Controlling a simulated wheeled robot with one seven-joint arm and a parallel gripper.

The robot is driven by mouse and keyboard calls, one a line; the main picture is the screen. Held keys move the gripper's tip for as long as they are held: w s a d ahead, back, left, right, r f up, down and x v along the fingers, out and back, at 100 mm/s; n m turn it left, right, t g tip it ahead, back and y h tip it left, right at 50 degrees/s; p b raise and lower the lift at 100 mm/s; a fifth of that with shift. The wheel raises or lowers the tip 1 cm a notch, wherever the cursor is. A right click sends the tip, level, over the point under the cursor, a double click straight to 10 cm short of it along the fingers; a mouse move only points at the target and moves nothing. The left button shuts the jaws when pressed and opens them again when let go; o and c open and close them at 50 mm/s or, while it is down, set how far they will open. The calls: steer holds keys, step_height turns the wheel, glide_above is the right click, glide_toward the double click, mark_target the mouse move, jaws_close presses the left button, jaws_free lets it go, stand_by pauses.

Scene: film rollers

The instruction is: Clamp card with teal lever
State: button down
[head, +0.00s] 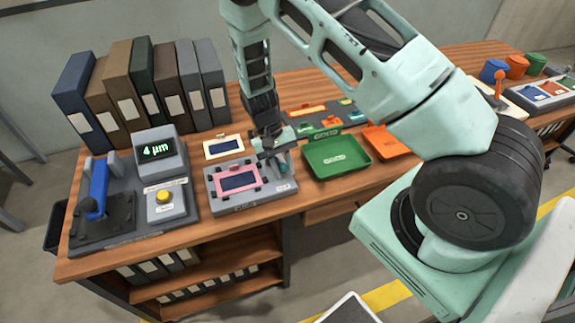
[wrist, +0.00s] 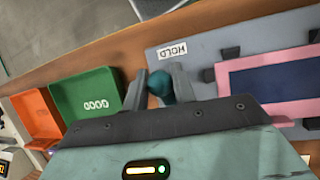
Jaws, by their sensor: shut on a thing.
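My gripper (wrist: 159,86) is shut on the round teal knob of the teal lever (wrist: 161,84), at the edge of a grey fixture plate. In the head view my gripper (head: 273,153) is at the right side of the grey fixture (head: 230,206), and the lever knob (head: 283,157) shows beside the fingers. A pink-framed card (head: 236,183) with a dark blue window lies on the fixture among dark stops. In the wrist view the card (wrist: 255,68) lies to the right of my gripper. The fixture there bears a HOLD label (wrist: 173,50). The lower part of the lever is hidden.
A green GOOD tray (head: 335,170) and an orange tray (head: 385,145) stand right of the fixture. A cream-framed card (head: 223,147) lies behind it. To the left are a gauge with a "4 µm" display (head: 157,150), a yellow button (head: 163,197) and a blue-handled device (head: 97,190).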

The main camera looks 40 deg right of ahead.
steer(key=shift+w+a+r+m+y, duration=0.1)
steer(key=shift+w+a+m+y, duration=0.2)
steer(key=shift+m, duration=0.4)
steer(key=shift+a, duration=0.1)
steer(key=c, duration=1.2)
jaws_free()
steer(key=shift+s, duration=0.15)
steer(key=shift+o, duration=0.2)
steer(key=b+v, duration=0.2)
steer(key=v, duration=1.5)
steer(key=shift+r+b, duration=0.2)
steer(key=shift+b, duration=0.15)
